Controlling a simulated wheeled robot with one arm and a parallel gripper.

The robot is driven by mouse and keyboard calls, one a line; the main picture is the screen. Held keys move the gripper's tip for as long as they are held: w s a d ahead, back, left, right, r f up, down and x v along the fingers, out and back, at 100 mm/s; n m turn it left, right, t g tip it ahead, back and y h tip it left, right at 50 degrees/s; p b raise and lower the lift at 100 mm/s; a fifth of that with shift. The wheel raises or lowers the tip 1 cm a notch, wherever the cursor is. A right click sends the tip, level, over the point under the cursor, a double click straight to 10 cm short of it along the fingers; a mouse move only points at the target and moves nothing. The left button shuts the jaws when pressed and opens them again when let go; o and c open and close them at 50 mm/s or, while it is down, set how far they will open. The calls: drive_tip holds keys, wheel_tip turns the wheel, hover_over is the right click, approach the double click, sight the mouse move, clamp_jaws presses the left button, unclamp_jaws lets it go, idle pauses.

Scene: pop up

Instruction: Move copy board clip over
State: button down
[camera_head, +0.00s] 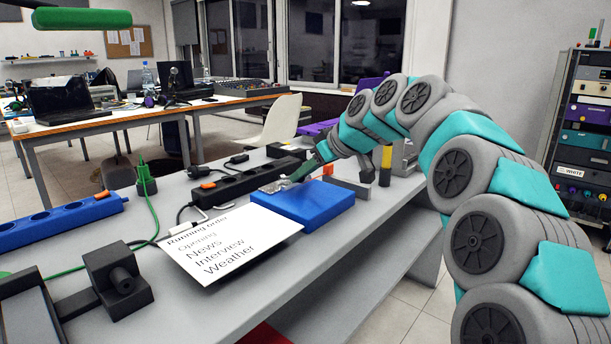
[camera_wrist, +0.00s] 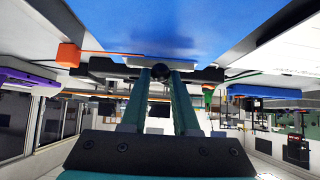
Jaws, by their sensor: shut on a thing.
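A blue board (camera_head: 303,203) lies on the grey bench, with a white sheet (camera_head: 228,240) reading "Running order" beside it at the left. A small silvery clip (camera_head: 271,187) shows at the board's far left edge. My gripper (camera_head: 291,178) reaches down to that edge and is shut on the clip, though its tips are small in the head view. In the wrist view, which looks upside down, my fingers (camera_wrist: 160,76) close around a small dark round part (camera_wrist: 161,72) of it, near the blue board (camera_wrist: 150,28).
A black power strip (camera_head: 240,185) lies behind the blue board. A blue socket strip (camera_head: 62,222), green cable and black device (camera_head: 118,275) are at the left. A yellow-and-black cylinder (camera_head: 386,165) stands right of the gripper.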

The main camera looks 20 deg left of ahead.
drive_tip(key=shift+r, duration=0.15)
drive_tip(key=shift+w+a+r+p, duration=0.15)
drive_tip(key=shift+a+r+p, duration=0.1)
drive_tip(key=shift+r+p, duration=0.5)
drive_tip(key=shift+a+r, duration=0.1)
drive_tip(key=shift+w+a+r+p, duration=0.2)
drive_tip(key=shift+a+r+p, duration=0.3)
drive_tip(key=shift+r, duration=0.15)
drive_tip(key=c, duration=1.5)
unclamp_jaws()
drive_tip(key=shift+c, duration=0.2)
drive_tip(key=o, duration=0.5)
drive_tip(key=shift+c, duration=0.2)
drive_tip(key=shift+d, duration=0.1)
